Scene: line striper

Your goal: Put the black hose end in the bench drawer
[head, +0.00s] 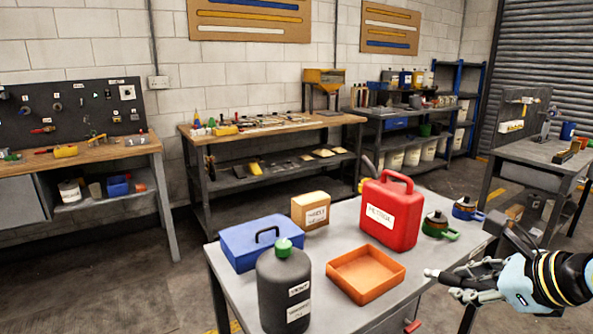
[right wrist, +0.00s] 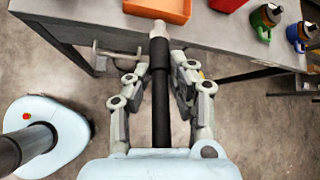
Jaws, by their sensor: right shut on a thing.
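My right gripper (head: 468,281) is at the lower right of the head view, beside the right edge of the near bench. The right wrist view shows its fingers (right wrist: 158,82) shut around the black hose end (right wrist: 160,108), a dark tube with a pale grey tip. The tip points towards the near bench (right wrist: 225,38) and overlaps its edge in that view. No open drawer is visible; a grey box-like front (head: 20,201) under the left bench may be a drawer. My left gripper is out of view.
The near bench (head: 333,310) holds a blue toolbox (head: 250,250), black bottle (head: 284,290), orange tray (head: 366,272), red can (head: 390,213), tan box (head: 311,213) and green and blue cans (head: 437,226). A grey bracket (right wrist: 118,53) sticks out below its edge.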

